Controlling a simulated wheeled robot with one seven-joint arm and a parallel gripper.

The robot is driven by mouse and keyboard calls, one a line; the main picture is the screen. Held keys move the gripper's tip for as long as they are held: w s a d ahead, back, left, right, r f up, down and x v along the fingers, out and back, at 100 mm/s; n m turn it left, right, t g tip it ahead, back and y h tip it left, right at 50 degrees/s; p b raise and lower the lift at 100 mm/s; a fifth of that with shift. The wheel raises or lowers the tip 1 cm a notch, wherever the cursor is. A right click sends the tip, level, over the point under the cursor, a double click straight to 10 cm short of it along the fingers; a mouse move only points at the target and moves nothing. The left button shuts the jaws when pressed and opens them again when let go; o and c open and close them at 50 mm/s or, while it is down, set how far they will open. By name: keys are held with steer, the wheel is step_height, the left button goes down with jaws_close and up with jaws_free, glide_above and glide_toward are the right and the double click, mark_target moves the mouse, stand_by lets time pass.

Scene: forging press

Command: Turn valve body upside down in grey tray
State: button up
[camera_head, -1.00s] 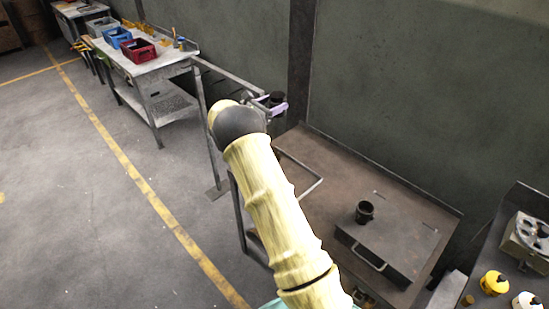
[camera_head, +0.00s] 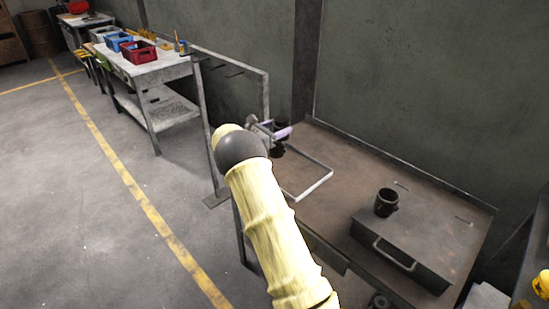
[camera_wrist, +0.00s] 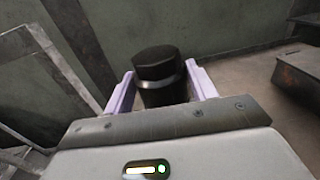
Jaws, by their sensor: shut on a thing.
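My gripper (camera_head: 280,133), with pale purple fingers, is shut on a dark valve body (camera_head: 278,152). In the wrist view the valve body (camera_wrist: 162,88) is a black, faceted piece with a lighter band, between the two fingers. Its lower part is hidden behind the gripper's edge. It is held beside the far left of a brown metal bench, near a light grey rim (camera_head: 318,185). I cannot tell whether this rim is the grey tray, nor whether the valve body touches anything below.
A similar dark cup-shaped part (camera_head: 386,203) stands on a grey metal box (camera_head: 400,243) with a handle, on the brown bench (camera_head: 350,165). A wall runs behind. A metal rail stand (camera_head: 266,95) stands behind my gripper. A workbench with red crate (camera_head: 138,52) is farther back.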

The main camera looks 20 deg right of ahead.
step_height(320, 180, down, 6)
steer(key=b, duration=0.4)
steer(key=shift+f+b, duration=0.15)
steer(key=shift+b, duration=0.25)
step_height(320, 180, down, 10)
steer(key=b, duration=0.5)
steer(key=shift+r, duration=0.2)
stand_by(0.3)
steer(key=o, duration=1.1)
steer(key=shift+a, duration=0.1)
